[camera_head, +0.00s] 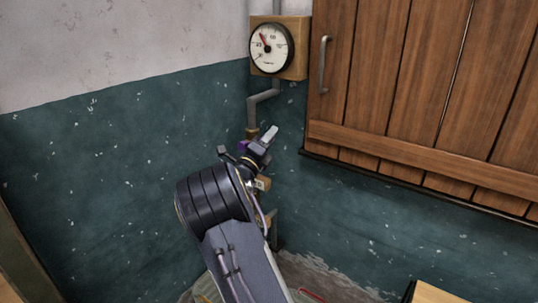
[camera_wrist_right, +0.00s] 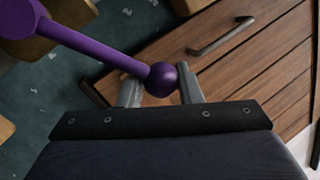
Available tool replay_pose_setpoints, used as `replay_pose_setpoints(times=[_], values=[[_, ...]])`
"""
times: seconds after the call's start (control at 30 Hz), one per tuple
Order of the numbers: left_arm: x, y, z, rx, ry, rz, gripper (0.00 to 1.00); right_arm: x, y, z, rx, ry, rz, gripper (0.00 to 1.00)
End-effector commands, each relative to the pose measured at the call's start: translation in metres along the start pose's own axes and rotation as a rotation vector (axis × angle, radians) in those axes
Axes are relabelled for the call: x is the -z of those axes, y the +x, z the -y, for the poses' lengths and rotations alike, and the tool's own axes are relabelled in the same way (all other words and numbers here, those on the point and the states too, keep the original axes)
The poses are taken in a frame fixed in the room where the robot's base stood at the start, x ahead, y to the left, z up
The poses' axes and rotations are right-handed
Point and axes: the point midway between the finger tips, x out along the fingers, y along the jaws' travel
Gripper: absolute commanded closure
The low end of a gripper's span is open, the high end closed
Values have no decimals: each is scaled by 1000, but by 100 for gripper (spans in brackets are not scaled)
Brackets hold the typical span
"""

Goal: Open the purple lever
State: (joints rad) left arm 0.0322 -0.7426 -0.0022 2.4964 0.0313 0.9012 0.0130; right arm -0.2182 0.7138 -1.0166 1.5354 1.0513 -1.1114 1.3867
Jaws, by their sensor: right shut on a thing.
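The purple lever (camera_wrist_right: 105,47) shows large in the right wrist view, a straight rod with a round ball at its end, running from a purple hub (camera_wrist_right: 25,15) at the upper left. My right gripper (camera_wrist_right: 161,88) is shut on the ball end, with one grey finger on each side of it. In the head view my right gripper (camera_head: 268,137) is at the pipe below the gauge, and only a small purple part (camera_head: 243,146) of the lever shows beside it. My arm hides the rest. My left gripper is not in view.
A round gauge (camera_head: 271,48) on a wooden board is above the gripper, joined to a bent grey pipe (camera_head: 262,101). A wooden shutter (camera_head: 425,80) with a metal handle (camera_head: 324,65) is close on the right. The teal wall at left is bare.

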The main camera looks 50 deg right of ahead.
Motion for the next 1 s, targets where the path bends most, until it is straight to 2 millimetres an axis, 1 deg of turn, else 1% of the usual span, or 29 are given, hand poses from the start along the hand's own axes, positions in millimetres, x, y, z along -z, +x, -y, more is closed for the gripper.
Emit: replay_pose_setpoints(times=[0.03, 0.1, 0.27, 0.47, 0.8, 1.0], values=[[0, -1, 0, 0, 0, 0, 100, -6, 4, 8, -3, -27, 13, 100], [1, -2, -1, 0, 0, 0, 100, -13, 6, 12, -16, -91, 32, 100], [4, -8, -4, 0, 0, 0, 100, -29, 12, 21, -45, -235, 75, 100], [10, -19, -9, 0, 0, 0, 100, -51, 18, 28, -81, -413, 127, 100], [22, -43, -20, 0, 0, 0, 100, -83, 24, 27, -135, -667, 204, 100], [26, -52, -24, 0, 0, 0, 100, -93, 25, 24, -155, -761, 231, 100]])
